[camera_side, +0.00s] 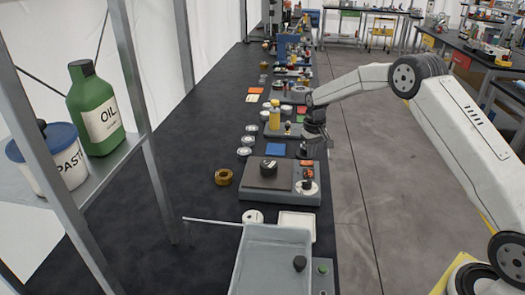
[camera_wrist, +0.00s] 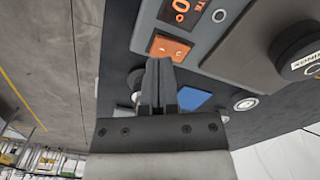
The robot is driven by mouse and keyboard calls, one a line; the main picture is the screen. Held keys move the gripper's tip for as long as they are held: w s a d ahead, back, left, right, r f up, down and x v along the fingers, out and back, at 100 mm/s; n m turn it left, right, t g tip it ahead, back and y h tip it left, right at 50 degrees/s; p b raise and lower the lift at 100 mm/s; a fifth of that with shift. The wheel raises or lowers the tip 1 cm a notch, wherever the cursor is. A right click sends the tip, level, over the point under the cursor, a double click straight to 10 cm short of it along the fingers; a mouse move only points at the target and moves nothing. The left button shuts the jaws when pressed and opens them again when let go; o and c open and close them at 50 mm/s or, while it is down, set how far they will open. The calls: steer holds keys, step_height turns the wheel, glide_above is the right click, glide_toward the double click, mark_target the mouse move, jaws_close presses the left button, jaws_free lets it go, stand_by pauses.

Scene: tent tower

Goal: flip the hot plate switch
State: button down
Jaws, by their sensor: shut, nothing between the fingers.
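The hot plate (camera_side: 252,195) is a grey unit with a dark square top on the black bench. Its orange rocker switch (camera_wrist: 170,47) sits on the control panel, beside an orange lit display (camera_wrist: 183,10). My gripper (camera_wrist: 160,62) is shut and empty, its fingertips overlapping the switch's lower edge in the wrist view. Whether they touch it cannot be told. In the side view my gripper (camera_side: 310,152) hangs near the far end of the control panel.
A black labelled weight (camera_wrist: 303,50) rests on the hot plate top. A blue pad (camera_side: 275,150) lies just beyond the plate, a brass-coloured ring (camera_side: 223,177) to its left. A grey bin (camera_side: 272,262) stands nearer the camera. The floor aisle on the right is clear.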

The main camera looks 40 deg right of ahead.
mark_target(310, 163)
steer(key=shift+f, duration=1.2)
stand_by(1.1)
steer(key=shift+r, duration=3.55)
steer(key=shift+a, duration=0.1)
steer(key=s+a+n+t, duration=0.1)
steer(key=s+a, duration=0.3)
steer(key=s, duration=0.5)
steer(key=s+a+r+n, duration=0.1)
steer(key=s+a, duration=0.4)
steer(key=s, duration=0.4)
steer(key=s+a+n+t, duration=0.1)
steer(key=s+a, duration=0.4)
steer(key=s, duration=0.4)
steer(key=shift+s+a+r+t, duration=0.2)
steer(key=shift+s+t, duration=0.1)
steer(key=shift+s, duration=0.1)
